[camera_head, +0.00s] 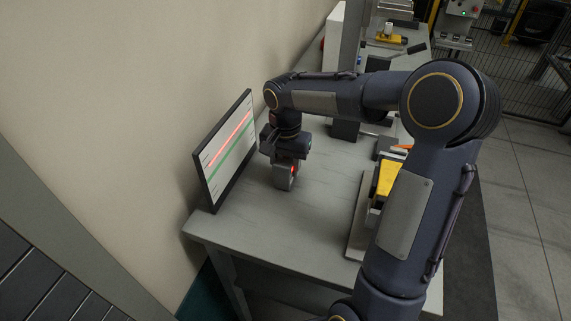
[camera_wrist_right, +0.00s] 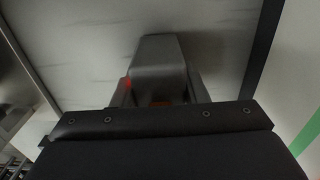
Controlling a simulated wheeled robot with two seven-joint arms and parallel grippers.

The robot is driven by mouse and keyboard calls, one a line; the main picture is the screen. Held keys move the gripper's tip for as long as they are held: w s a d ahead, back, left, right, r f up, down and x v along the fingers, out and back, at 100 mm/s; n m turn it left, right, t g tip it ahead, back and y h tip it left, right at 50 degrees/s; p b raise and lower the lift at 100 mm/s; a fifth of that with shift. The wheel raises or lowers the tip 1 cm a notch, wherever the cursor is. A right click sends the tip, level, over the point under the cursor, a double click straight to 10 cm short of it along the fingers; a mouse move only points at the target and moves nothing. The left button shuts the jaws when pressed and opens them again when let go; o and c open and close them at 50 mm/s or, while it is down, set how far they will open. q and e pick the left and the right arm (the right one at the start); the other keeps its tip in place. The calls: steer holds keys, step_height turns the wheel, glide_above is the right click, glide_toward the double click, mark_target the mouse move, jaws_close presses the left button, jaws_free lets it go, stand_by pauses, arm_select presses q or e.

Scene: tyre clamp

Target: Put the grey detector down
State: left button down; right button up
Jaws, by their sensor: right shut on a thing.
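The grey detector (camera_head: 284,176) is a small boxy unit with a red light on its side. In the head view it is at the lower end of my right arm, over the grey table (camera_head: 240,225), just right of the monitor. My right gripper (camera_head: 288,161) is shut on it from above. I cannot tell whether its underside touches the table. In the right wrist view the detector (camera_wrist_right: 160,68) shows beyond the dark gripper body, with a red glow at its left edge. The fingertips are mostly hidden. My left gripper is not in view.
A monitor (camera_head: 226,150) with red and green lines stands at the table's left edge, close to the gripper. A yellow and grey fixture (camera_head: 388,178) is to the right, partly behind my arm. The tabletop in front of the detector is clear.

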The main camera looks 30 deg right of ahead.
steer(key=shift+f, duration=0.1)
steer(key=o, duration=1.1)
steer(key=shift+c, duration=0.2)
